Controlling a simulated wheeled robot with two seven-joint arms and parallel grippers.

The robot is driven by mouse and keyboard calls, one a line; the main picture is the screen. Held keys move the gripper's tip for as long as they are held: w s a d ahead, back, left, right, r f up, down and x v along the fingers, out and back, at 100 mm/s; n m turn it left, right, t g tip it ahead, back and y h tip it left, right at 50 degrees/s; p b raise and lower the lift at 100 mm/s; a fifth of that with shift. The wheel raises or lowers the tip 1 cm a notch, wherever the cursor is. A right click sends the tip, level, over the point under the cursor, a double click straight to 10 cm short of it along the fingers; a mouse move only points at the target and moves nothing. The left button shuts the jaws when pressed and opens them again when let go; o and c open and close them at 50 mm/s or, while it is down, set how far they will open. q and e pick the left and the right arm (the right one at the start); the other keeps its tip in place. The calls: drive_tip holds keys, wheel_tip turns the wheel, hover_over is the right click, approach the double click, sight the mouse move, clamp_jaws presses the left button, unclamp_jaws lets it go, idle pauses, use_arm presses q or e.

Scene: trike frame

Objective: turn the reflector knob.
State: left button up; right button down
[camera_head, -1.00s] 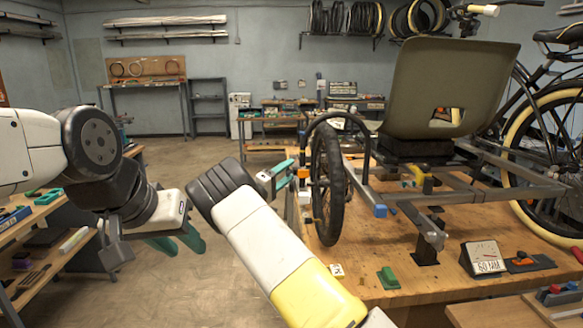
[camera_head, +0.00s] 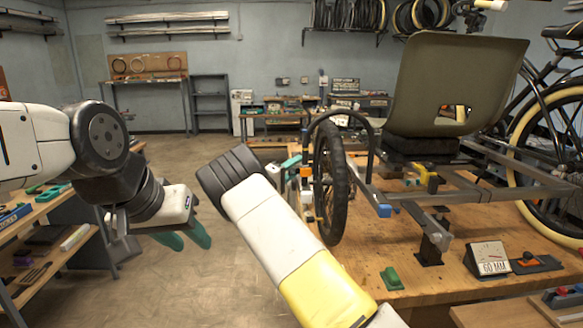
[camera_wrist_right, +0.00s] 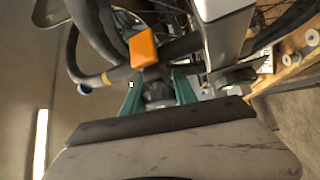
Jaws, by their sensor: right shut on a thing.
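An orange block-shaped reflector (camera_wrist_right: 145,48) sits on a dark tube of the trike frame in the right wrist view. It shows small beside the wheel in the head view (camera_head: 305,172). Below it, a dark grey knob (camera_wrist_right: 158,92) lies between the teal fingers of my right gripper (camera_wrist_right: 157,90). The gripper is shut on this knob; its far end is partly hidden. In the head view, my right gripper (camera_head: 291,162) is at the wheel's left side, mostly hidden by my arm. My left gripper (camera_head: 186,238) hangs empty over the floor at left, teal fingers apart.
The trike's wheel (camera_head: 331,185) and curved fender tube (camera_head: 340,116) stand close beside my right gripper. A shelf unit (camera_head: 35,245) stands at left. The floor between is clear.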

drive_tip(key=n+g+y, duration=0.1)
drive_tip(key=n, duration=0.1)
drive_tip(key=n+g+y, duration=0.1)
drive_tip(key=shift+f+n+y, duration=0.4)
drive_tip(key=c, duration=1)
unclamp_jaws()
drive_tip(key=shift+a, duration=0.1)
drive_tip(key=v, duration=0.7)
drive_tip(key=shift+s+a, duration=0.25)
drive_tip(key=shift+a, duration=0.05)
drive_tip(key=shift+o, duration=0.2)
drive_tip(key=shift+r, duration=0.1)
